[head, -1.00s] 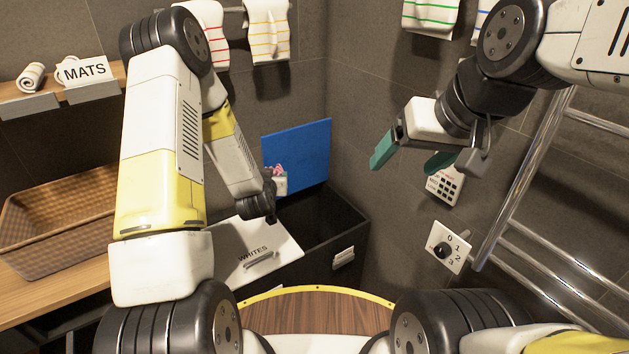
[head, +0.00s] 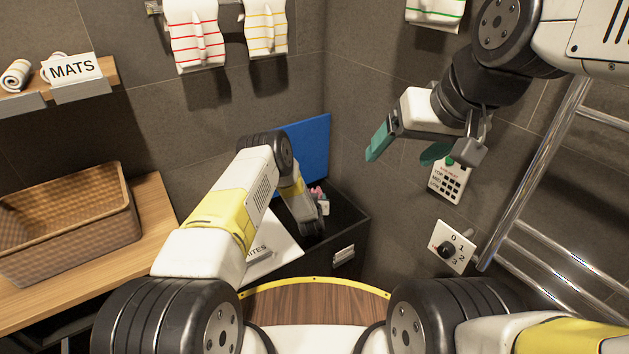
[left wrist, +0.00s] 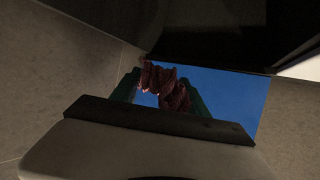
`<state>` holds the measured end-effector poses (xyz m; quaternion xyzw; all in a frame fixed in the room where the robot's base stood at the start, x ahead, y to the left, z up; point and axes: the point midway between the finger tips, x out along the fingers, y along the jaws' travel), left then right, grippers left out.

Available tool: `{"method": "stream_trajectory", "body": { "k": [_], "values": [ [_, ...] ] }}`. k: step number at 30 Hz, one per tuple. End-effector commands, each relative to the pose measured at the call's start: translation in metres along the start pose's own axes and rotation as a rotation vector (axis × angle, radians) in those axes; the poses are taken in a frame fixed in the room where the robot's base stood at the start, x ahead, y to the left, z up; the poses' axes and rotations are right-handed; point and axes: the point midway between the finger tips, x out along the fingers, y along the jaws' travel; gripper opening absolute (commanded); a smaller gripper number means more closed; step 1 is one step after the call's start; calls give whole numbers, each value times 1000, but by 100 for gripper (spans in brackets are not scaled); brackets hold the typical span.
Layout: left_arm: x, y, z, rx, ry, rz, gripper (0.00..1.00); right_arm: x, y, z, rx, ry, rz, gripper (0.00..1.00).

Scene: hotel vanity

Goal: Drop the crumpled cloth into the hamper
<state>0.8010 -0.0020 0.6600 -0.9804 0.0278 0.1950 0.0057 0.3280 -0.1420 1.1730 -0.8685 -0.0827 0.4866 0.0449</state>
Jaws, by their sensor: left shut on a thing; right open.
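The crumpled cloth (left wrist: 172,88), dark red, is pinched between the green fingers of my left gripper (left wrist: 163,94) in the left wrist view. In the head view a small pinkish part of the cloth (head: 317,191) shows beside my left wrist; the rest is hidden. The hamper (head: 347,230) is a dark box with a raised blue lid (head: 309,147) and a white lid labelled WHITES (head: 270,258), partly covered by my left arm. My left gripper is over the open dark compartment in front of the blue lid. My right gripper (head: 402,152) is open and empty, right of the hamper.
A wicker basket (head: 68,235) stands on the wooden counter (head: 155,215) at left. A MATS shelf (head: 82,90) and hanging striped towels (head: 195,38) are above. A keypad (head: 450,183), a dial plate (head: 453,247) and a chrome rail (head: 530,170) are at right.

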Motion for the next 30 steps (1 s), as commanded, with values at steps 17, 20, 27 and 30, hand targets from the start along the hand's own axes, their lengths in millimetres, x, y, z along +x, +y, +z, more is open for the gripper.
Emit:
{"method": "stream_trajectory", "body": {
  "k": [17, 20, 27, 30],
  "values": [
    [19, -1, 46, -1, 0, -1, 14, 0, 0, 0, 0, 0, 0, 78],
    [19, -1, 46, 0, 0, 0, 14, 0, 0, 0, 0, 0, 0, 78],
    [19, -1, 46, 0, 0, 0, 73, 0, 0, 0, 0, 0, 0, 78],
    [19, -1, 46, 0, 0, 0, 78, 0, 0, 0, 0, 0, 0, 78]
  ]
}}
